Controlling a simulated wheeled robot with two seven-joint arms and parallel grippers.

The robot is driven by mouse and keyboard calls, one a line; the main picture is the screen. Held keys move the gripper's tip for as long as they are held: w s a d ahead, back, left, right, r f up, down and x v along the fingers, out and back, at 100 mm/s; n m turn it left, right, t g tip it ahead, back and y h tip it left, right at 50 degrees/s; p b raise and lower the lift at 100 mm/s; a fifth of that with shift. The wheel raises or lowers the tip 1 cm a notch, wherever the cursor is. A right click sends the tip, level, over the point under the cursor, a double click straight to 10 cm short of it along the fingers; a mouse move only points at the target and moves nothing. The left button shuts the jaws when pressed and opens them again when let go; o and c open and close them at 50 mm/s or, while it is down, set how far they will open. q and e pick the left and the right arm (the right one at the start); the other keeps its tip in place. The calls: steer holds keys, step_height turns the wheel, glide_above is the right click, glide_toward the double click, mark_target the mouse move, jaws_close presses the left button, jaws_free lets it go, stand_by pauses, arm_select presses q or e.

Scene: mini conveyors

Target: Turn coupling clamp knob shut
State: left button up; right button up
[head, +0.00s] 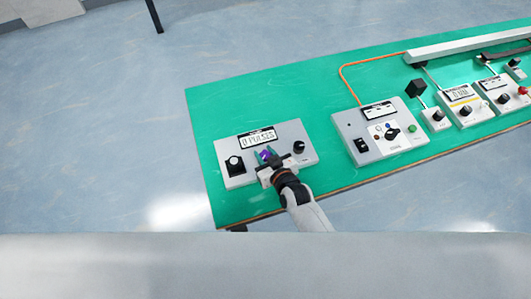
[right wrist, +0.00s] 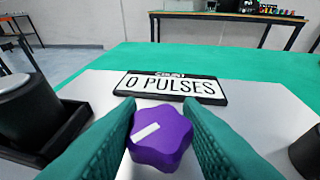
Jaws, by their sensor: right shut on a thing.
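A purple lobed knob (right wrist: 161,138) with a white pointer line is on the sloped face of a grey box. In the right wrist view the green fingers of my right gripper (right wrist: 163,135) stand on both sides of it, shut on it. The white line slants from lower left to upper right. In the head view the knob (head: 266,154) is small and partly hidden by my right gripper (head: 268,160). The grey box (head: 233,180) has a display (head: 257,138) reading "0 PULSES". My left gripper is not in view.
On the same box a black part (head: 235,165) is at the left and a black knob (head: 299,147) at the right. Another control box (head: 380,140) and several smaller ones stand farther right on the green table (head: 240,105). The table is clear behind the box.

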steer(key=o, duration=1)
steer(key=shift+c, duration=0.2)
steer(key=shift+s, duration=0.1)
steer(key=v, duration=1.1)
steer(key=shift+s+d, duration=0.2)
steer(key=shift+s+r, duration=0.1)
